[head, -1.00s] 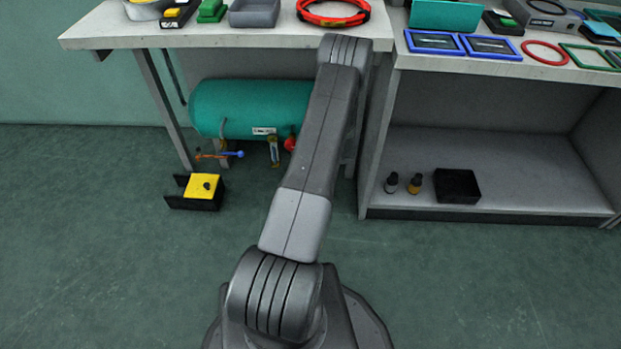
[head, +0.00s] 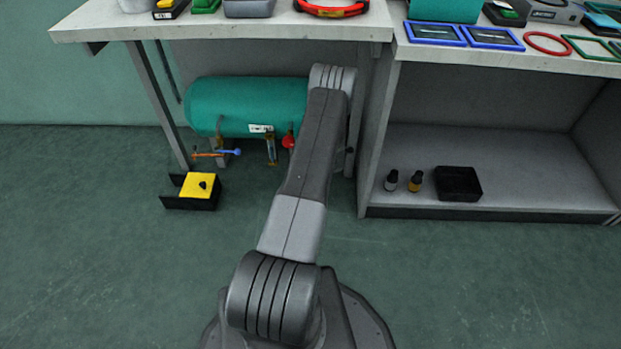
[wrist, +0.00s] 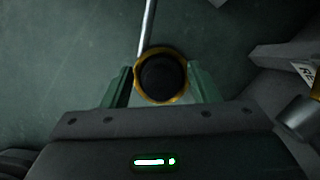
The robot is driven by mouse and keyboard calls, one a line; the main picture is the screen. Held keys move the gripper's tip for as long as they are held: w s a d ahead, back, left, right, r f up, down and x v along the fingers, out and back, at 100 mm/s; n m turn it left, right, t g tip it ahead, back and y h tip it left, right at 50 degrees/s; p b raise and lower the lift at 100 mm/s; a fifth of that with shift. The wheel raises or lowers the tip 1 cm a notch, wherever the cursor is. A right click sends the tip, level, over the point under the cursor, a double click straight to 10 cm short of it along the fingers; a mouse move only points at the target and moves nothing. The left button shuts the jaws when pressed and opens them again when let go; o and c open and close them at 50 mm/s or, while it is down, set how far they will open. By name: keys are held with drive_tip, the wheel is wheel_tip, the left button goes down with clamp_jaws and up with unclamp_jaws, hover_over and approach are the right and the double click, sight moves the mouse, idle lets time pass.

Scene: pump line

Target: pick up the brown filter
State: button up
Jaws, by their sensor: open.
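In the wrist view, a round thing with a brown-yellow rim and a black middle, which looks like the brown filter (wrist: 161,98), sits between the fingertips of my gripper (wrist: 160,82). The green fingers stand open on its left and right, very close to its rim. I cannot tell whether they touch it. A thin grey rod runs up from it. In the head view my gripper is hidden behind my arm. A small brownish piece (head: 271,150) hangs under the teal tank (head: 248,103) there. I cannot tell whether it is the same thing.
The bench top (head: 220,32) and its legs frame the tank. A black holder with a yellow block (head: 200,186) stands on the floor at left. A metal fitting (wrist: 300,112) is close at right in the wrist view.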

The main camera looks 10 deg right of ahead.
clamp_jaws()
drive_tip(key=shift+r, duration=0.1)
